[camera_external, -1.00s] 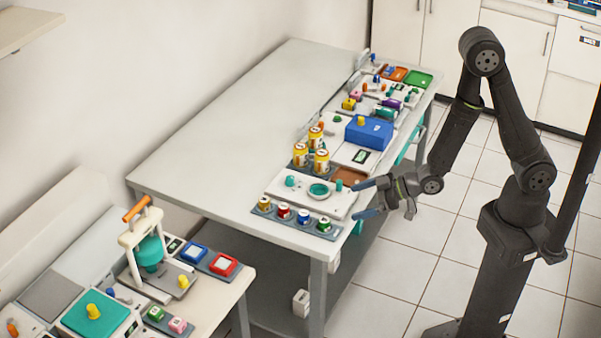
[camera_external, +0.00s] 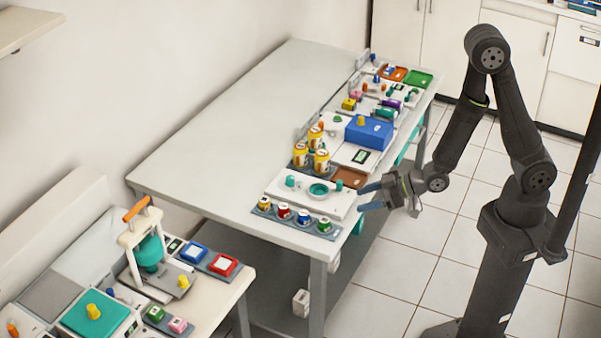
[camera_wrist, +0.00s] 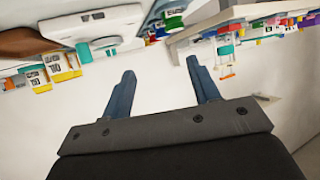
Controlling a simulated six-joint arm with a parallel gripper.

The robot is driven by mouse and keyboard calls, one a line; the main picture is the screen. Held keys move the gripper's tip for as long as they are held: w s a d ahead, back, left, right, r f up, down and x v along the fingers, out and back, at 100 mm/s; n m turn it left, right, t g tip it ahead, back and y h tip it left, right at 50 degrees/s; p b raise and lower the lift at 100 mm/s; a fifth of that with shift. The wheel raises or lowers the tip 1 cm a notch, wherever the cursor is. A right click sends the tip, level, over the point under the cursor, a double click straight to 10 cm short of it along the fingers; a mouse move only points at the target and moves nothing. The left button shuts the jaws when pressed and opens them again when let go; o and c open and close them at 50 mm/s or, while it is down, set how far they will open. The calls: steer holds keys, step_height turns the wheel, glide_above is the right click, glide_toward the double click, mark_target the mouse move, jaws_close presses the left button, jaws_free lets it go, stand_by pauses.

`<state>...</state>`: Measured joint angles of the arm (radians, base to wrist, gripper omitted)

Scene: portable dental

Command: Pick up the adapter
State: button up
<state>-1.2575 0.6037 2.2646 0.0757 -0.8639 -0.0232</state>
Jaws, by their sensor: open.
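I cannot tell for certain which small part is the adapter. A white unit (camera_external: 335,208) at the near end of the long table carries a teal knob (camera_external: 290,181), a round teal dish (camera_external: 318,190) and a small teal cylinder (camera_external: 339,185). My gripper (camera_external: 364,197) is open and empty, just off the table's right edge beside this unit, its fingers pointing left. In the wrist view my two blue-grey fingers (camera_wrist: 162,70) stand apart with nothing between them. The white unit shows there at the upper left (camera_wrist: 65,28), with a teal part (camera_wrist: 84,52) on it.
Several coloured jars sit in a grey rack (camera_external: 260,211) in front of the unit. Orange-and-white jars (camera_external: 302,155), a brown tray (camera_external: 350,177) and a blue box (camera_external: 369,131) stand behind it. The table's left side (camera_external: 240,120) is clear. A second bench (camera_external: 225,290) stands lower left.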

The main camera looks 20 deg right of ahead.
steer(key=a+h, duration=0.1)
steer(key=a, duration=0.2)
steer(key=w+a+f+g+h, duration=0.1)
steer(key=a, duration=0.2)
steer(key=w+a+f+n+h, duration=0.1)
steer(key=a, duration=0.2)
steer(key=shift+w+g, duration=0.25)
steer(key=shift+g, duration=0.05)
steer(key=a+h, duration=0.1)
steer(key=w+a+r+h, duration=0.1)
steer(key=a, duration=0.1)
steer(key=a+g, duration=0.1)
steer(key=a, duration=0.1)
steer(key=shift+w+a+r+n+h, duration=0.25)
steer(key=shift+w+r+n+h, duration=0.15)
step_height(320, 180, up, 6)
steer(key=w+a+g+h, duration=0.1)
steer(key=w+a+h, duration=0.1)
steer(key=a+h, duration=0.1)
steer(key=n+g+h, duration=0.1)
steer(key=h, duration=0.2)
glide_toward(304, 213)
step_height(304, 213, down, 9)
steer(key=shift+w+a+r, duration=0.1)
steer(key=shift+w, duration=0.05)
steer(key=shift+c, duration=0.5)
steer(key=c, duration=1)
